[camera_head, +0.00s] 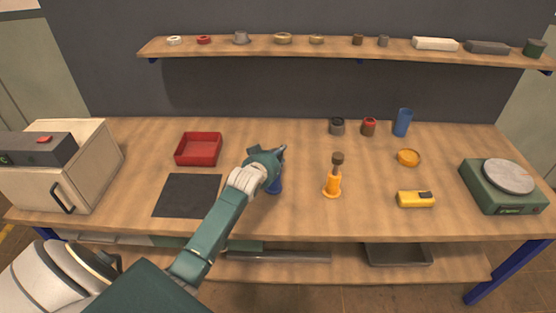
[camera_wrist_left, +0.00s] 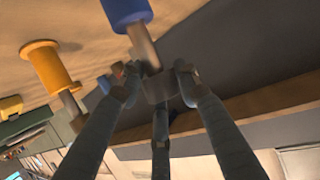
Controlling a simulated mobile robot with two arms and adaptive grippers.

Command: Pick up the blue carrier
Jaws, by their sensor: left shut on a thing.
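The blue carrier (camera_head: 275,187) is in the middle of the workbench, mostly hidden beneath my left gripper (camera_head: 270,160). In the left wrist view, its blue body (camera_wrist_left: 125,12) and thin grey-brown stem show, with a dark block at the stem's end. The fingers of my left gripper (camera_wrist_left: 157,78) are closed around that end. I cannot tell whether the carrier touches the table. A similar orange carrier (camera_head: 333,184) stands upright to the right; it also shows in the left wrist view (camera_wrist_left: 48,65). My right gripper is not in view.
A dark mat (camera_head: 187,196) and red tray (camera_head: 198,149) lie left of the gripper. A yellow device (camera_head: 415,199), an orange dish (camera_head: 408,157) and a green scale (camera_head: 502,187) are on the right. A blue cup (camera_head: 402,122) stands at the back, below a shelf (camera_head: 350,51).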

